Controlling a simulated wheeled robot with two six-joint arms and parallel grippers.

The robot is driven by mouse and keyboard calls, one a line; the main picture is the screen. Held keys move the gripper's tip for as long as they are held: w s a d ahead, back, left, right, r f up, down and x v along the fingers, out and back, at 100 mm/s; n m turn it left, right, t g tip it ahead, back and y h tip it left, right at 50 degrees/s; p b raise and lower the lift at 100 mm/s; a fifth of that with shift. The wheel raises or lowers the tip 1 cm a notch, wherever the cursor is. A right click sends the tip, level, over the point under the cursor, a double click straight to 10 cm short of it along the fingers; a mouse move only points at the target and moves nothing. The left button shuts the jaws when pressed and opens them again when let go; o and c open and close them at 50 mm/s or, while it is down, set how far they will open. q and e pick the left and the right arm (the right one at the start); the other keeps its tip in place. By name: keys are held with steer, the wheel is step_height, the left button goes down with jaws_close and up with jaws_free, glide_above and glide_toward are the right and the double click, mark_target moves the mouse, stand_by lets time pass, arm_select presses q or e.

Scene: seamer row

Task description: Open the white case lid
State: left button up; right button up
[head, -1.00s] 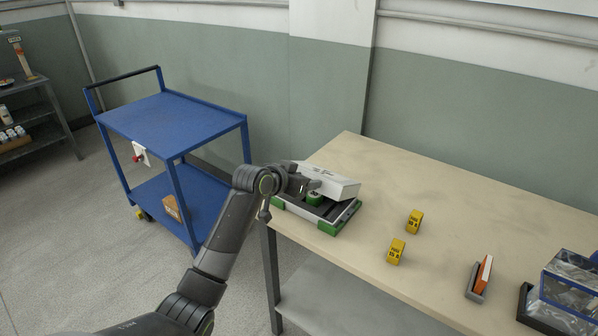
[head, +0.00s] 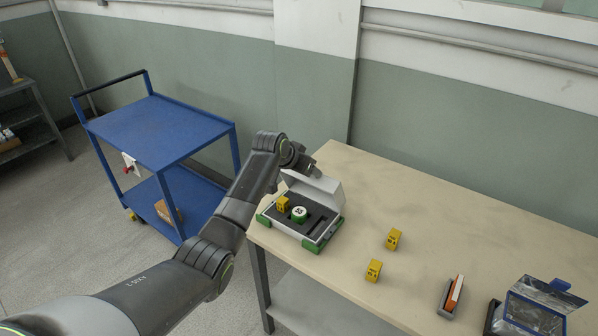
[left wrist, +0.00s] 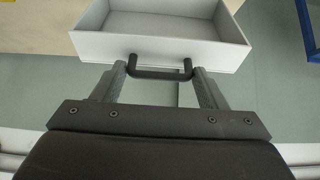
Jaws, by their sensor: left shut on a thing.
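The white case (head: 328,235) with green corners sits at the near left end of the table. Its white lid (head: 322,187) stands raised at the back edge, roughly upright. The dark insert inside is exposed and holds a yellow block (head: 283,204) and a round white-and-green piece (head: 298,214). My left gripper (left wrist: 158,73) is shut on the lid's dark handle (left wrist: 160,74). The hollow underside of the lid (left wrist: 160,45) shows in the left wrist view. In the head view my left gripper (head: 308,171) is at the lid's top edge, its fingers partly hidden. My right gripper is out of view.
Two yellow blocks (head: 393,239) (head: 374,270) stand on the table (head: 440,220) right of the case. Further right are an orange piece in a grey holder (head: 452,296) and a clear blue-edged box (head: 535,306). A blue cart (head: 160,130) stands left of the table.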

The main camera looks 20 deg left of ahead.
arm_select(q)
steer(key=shift+w+d+r, duration=0.25)
steer(key=shift+w+r, duration=0.05)
steer(key=shift+w, duration=0.3)
steer(key=shift+w+d+r, duration=0.25)
steer(key=shift+w, duration=0.3)
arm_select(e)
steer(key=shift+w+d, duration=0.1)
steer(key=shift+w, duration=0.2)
arm_select(q)
steer(key=o, duration=1.1)
steer(key=shift+s, duration=0.1)
steer(key=shift+f, duration=0.1)
steer(key=shift+s+a+r, duration=0.25)
steer(key=shift+s+r, duration=0.15)
steer(key=b+v, duration=0.3)
steer(key=v, duration=1.3)
steer(key=shift+s+d+r, duration=0.1)
steer(key=shift+s+d, duration=0.05)
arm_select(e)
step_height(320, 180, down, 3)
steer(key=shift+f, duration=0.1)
